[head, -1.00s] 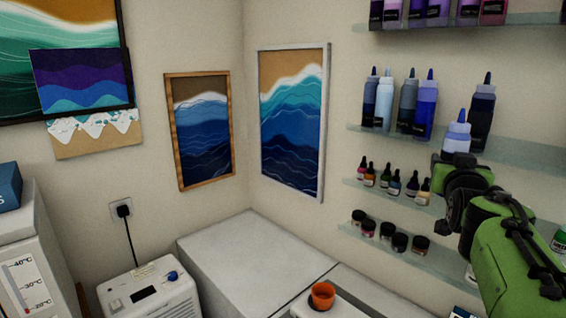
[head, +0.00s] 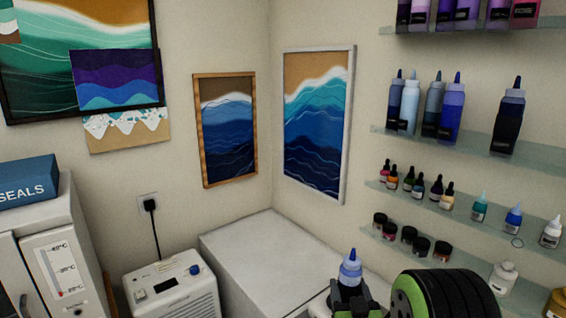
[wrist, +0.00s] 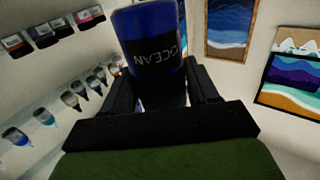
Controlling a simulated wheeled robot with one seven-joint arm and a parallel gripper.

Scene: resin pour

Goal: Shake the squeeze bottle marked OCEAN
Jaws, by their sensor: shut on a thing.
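The squeeze bottle marked OCEAN (wrist: 152,62) is dark blue with a black label, which reads upside down in the wrist view. My gripper (wrist: 160,92) is shut on it, one black finger on each side. In the head view the bottle's pale blue shoulder and nozzle (head: 350,268) rise roughly upright above my gripper (head: 351,294) at the bottom centre. The lower part of the bottle is hidden there by the gripper.
Glass shelves (head: 540,155) on the right wall hold several bottles, droppers and jars. A white counter (head: 265,255) fills the corner behind the bottle. A white appliance (head: 170,290) and a blue SEALS box (head: 28,180) stand left. Framed pictures hang on the walls.

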